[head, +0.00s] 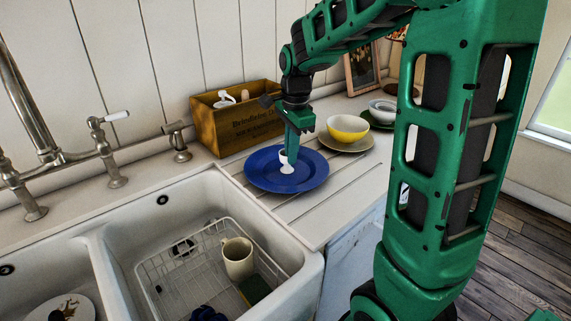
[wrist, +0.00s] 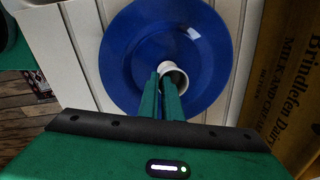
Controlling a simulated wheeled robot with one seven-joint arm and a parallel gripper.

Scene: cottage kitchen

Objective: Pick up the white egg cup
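The white egg cup (head: 286,162) stands upright on the blue plate (head: 258,181), near its middle. In the wrist view the egg cup (wrist: 181,72) shows its round open mouth beside my fingertips. My gripper (head: 293,148) points down at the cup from above. In the wrist view my gripper's two fingers (wrist: 161,78) are close together at the cup's left wall, one outside it and one over the mouth. They look shut on that wall. The fingers hide part of the rim. The cup's base appears to be on or just above the plate.
A wooden crate (head: 240,128) with white items stands behind the plate. A yellow bowl (head: 348,128) on a saucer and white bowls (head: 383,108) on a green plate stand to the right. The sink (head: 215,190) at the front left holds a wire rack with a cream mug (head: 238,260).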

